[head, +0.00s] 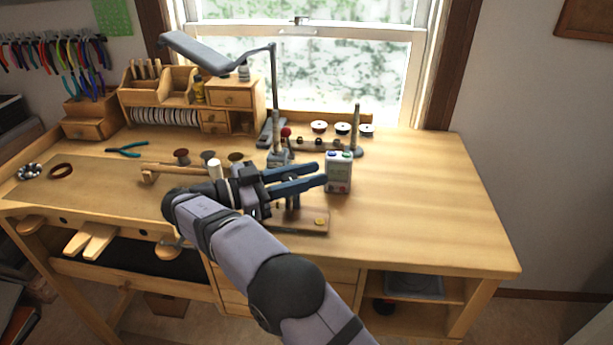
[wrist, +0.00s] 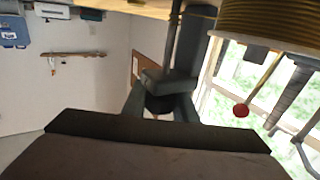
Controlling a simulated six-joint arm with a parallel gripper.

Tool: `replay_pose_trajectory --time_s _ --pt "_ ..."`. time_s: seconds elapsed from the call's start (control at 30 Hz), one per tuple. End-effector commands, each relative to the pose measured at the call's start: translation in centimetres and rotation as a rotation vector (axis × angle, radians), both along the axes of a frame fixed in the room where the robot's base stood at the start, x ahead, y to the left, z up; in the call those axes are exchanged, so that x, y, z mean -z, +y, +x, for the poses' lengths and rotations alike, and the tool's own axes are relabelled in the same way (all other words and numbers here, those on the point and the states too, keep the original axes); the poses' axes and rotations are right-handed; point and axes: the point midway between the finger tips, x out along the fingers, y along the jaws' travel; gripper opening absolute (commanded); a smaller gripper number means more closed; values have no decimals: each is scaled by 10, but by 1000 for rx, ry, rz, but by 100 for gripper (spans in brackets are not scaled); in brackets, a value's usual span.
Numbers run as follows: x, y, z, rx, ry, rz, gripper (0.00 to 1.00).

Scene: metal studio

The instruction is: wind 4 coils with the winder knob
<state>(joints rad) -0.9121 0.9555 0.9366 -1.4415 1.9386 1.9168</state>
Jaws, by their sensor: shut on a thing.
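The winder's wooden base (head: 312,222) lies on the bench below the gripper, with much of the winder hidden behind my arm. A large wound copper-coloured coil or spool (wrist: 270,25) fills the wrist view's upper right corner. A red ball on a rod (wrist: 241,110) shows below it, apart from the fingers.
A pale box with coloured buttons (head: 339,173) stands close to the right of the fingertips. Behind are upright posts (head: 355,128), several small spools (head: 319,127) and a lamp (head: 210,52). The right part of the bench (head: 430,200) is clear.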

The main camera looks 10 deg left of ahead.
Motion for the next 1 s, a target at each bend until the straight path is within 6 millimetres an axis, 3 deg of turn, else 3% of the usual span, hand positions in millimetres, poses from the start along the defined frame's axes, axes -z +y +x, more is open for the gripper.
replay_pose_trajectory --time_s 0.77,0.8,0.83,0.87,1.0 --pt "-1 -1 -2 68 1 -3 3" --pt "-1 -1 -2 68 0 -2 33" --pt "-1 -1 -2 68 0 -2 40" --pt "-1 -1 -2 68 0 -2 44" --pt "0 -1 -2 68 0 -1 44"
